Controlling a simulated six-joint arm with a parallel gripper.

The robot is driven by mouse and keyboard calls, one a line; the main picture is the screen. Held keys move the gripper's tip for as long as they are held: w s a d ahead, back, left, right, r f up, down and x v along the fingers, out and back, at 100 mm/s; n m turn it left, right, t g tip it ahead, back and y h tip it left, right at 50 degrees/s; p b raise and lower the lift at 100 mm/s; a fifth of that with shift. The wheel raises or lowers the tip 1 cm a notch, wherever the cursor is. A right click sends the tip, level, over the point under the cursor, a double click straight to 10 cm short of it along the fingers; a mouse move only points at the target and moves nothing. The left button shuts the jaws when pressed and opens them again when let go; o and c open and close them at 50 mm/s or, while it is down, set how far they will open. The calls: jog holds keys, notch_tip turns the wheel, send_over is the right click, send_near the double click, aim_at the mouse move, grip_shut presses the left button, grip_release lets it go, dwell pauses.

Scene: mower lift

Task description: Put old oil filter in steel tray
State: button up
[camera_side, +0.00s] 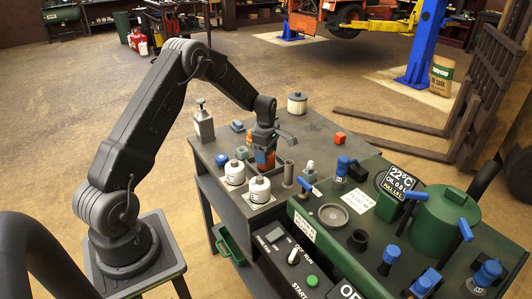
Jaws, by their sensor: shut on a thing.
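Two white canisters (260,189) stand at the bench's front, on or beside a pale plate. I cannot clearly make out the steel tray; a round grey dish (333,215) is set in the green top at the right.
A grey pump bottle (203,122) stands at the bench's left edge, and a cream ribbed cylinder (297,103) at the back. A grey tube (288,173) stands close right of the canister. Green machinery (438,229) with blue-handled parts fills the right.

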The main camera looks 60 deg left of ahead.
jog(key=o, duration=0.5)
jog(key=shift+f, duration=0.15)
jog(key=o, duration=0.4)
jog(key=shift+o, duration=0.2)
